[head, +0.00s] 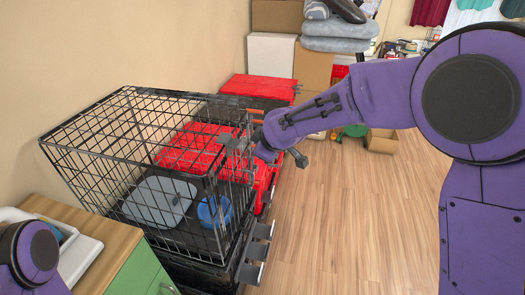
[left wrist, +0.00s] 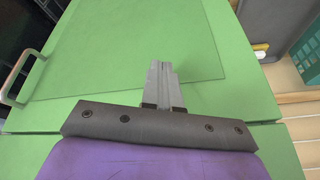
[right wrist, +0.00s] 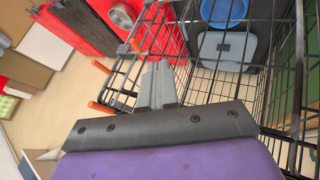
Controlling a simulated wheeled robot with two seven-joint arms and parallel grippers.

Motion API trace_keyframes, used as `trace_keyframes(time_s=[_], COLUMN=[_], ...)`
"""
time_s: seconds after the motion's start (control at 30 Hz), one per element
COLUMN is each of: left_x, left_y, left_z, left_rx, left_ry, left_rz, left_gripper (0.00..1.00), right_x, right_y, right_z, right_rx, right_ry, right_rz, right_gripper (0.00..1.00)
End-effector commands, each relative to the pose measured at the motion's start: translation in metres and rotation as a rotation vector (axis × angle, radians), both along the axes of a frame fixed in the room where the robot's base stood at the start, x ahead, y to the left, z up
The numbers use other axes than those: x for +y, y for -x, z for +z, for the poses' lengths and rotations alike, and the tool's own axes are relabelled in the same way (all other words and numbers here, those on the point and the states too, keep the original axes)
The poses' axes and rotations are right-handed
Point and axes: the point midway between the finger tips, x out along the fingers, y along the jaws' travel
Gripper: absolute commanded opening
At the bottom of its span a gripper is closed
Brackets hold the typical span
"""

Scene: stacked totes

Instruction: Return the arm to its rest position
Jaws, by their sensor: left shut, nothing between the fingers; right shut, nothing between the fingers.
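My right arm reaches across the head view from the right. Its gripper is by the front right corner of a black wire cage (head: 140,125), partly hidden by my own wrist. In the right wrist view my right gripper (right wrist: 157,72) is shut and empty, pointing at the cage bars (right wrist: 262,65); whether it touches them I cannot tell. My left arm shows at the lower left of the head view, with its gripper out of sight there. In the left wrist view my left gripper (left wrist: 160,72) is shut and empty in front of a green cabinet (left wrist: 215,30).
The cage holds a grey pad (head: 160,200) and a blue bowl (head: 214,211). Red totes (head: 258,87) stand behind it. The wooden-topped green cabinet is at lower left. Cardboard boxes (head: 314,70) stand at the back. The wooden floor (head: 345,220) at centre is clear.

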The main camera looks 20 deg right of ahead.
Motion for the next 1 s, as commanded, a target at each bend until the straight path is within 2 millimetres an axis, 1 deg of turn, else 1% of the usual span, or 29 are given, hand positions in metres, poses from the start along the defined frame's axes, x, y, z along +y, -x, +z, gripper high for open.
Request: trace_keyframes(time_s=[0.1, 0.57, 0.67, 0.73, 0.77, 0.83, 0.87, 0.9, 0.97, 1.0], left_x=[0.0, 0.0, 0.0, 0.0, 0.0, 0.0, 0.0, 0.0, 0.0, 0.0], left_y=[0.0, 0.0, 0.0, 0.0, 0.0, 0.0, 0.0, 0.0, 0.0, 0.0], left_z=[-0.001, -0.001, -0.001, -0.001, -0.001, -0.001, -0.001, -0.001, -0.001, -0.001], left_rx=[0.0, 0.0, 0.0, 0.0, 0.0, 0.0, 0.0, 0.0, 0.0, 0.0], left_ry=[0.0, 0.0, 0.0, 0.0, 0.0, 0.0, 0.0, 0.0, 0.0, 0.0], left_rz=[0.0, 0.0, 0.0, 0.0, 0.0, 0.0, 0.0, 0.0, 0.0, 0.0], left_gripper=[0.0, 0.0, 0.0, 0.0, 0.0, 0.0, 0.0, 0.0, 0.0, 0.0], right_x=[-0.001, -0.002, 0.002, 0.002, 0.0, -0.011, -0.017, -0.027, -0.041, -0.05], right_y=[0.004, 0.004, -0.007, -0.011, -0.011, 0.0, 0.008, 0.021, 0.045, 0.064], right_z=[0.005, 0.006, 0.016, 0.019, 0.016, -0.02, -0.042, -0.071, -0.111, -0.137], right_rx=[-0.001, -0.005, -0.087, -0.166, -0.198, -0.225, -0.224, -0.22, -0.211, -0.201], right_ry=[-0.001, -0.015, -0.127, -0.267, -0.334, -0.489, -0.546, -0.609, -0.673, -0.699], right_rz=[-0.001, -0.019, -0.105, -0.213, -0.269, -0.426, -0.5, -0.596, -0.723, -0.804], right_gripper=[0.0, 0.0, 0.0, 0.0, 0.0, 0.0, 0.0, 0.0, 0.0, 0.0])
